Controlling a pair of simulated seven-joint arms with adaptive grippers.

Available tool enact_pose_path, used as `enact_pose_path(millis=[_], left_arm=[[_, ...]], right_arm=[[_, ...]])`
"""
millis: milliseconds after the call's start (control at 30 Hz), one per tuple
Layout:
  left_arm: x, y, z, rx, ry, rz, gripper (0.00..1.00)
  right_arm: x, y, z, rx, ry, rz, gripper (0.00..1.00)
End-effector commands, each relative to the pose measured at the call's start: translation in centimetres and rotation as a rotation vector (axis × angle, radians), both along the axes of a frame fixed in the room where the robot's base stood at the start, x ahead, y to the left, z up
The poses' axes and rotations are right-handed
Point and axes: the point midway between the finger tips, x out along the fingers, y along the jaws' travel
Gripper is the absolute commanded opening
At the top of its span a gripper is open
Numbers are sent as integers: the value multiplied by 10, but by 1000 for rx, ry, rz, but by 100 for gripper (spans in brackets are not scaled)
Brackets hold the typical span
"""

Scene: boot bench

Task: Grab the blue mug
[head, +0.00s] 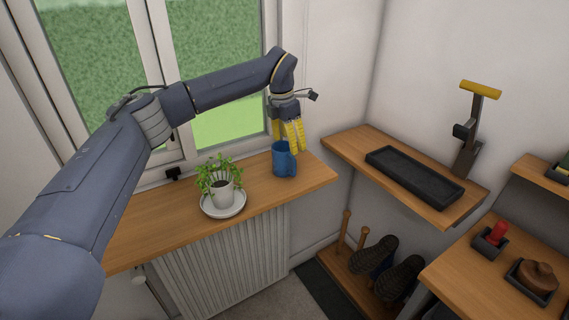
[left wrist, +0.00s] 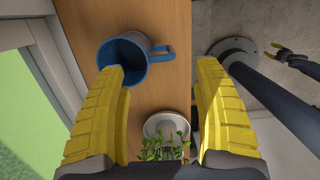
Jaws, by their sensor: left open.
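The blue mug (head: 283,160) stands upright near the right end of the wooden sill in the head view. My left gripper (head: 290,147) points down over it, with its yellow fingers open and their tips close to the rim. In the left wrist view the mug (left wrist: 124,60) sits at the left finger's tip, its handle reaching right into the gap between the open fingers (left wrist: 160,68). Nothing is held; whether a finger touches the mug I cannot tell. My right gripper (left wrist: 282,52) shows small at the right of the left wrist view; its opening is too small to judge.
A potted plant (head: 222,189) on a white saucer (head: 223,208) stands left of the mug. The window is behind the sill (head: 150,222).

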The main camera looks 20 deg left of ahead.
Motion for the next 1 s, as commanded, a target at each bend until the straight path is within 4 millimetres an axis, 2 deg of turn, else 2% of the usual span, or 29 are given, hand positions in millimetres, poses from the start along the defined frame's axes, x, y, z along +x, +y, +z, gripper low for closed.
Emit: enact_pose_path(millis=[100, 467, 800, 1000], left_arm=[[1, -2, -15, -2, 3, 1, 68], [3, -3, -34, -1, 1, 1, 68], [6, -8, -72, -1, 2, 1, 68], [7, -8, -78, -2, 0, 1, 68]], right_arm=[[0, 0, 0, 0, 0, 0, 44], [0, 0, 0, 0, 0, 0, 44], [0, 0, 0, 0, 0, 0, 44], [0, 0, 0, 0, 0, 0, 44]])
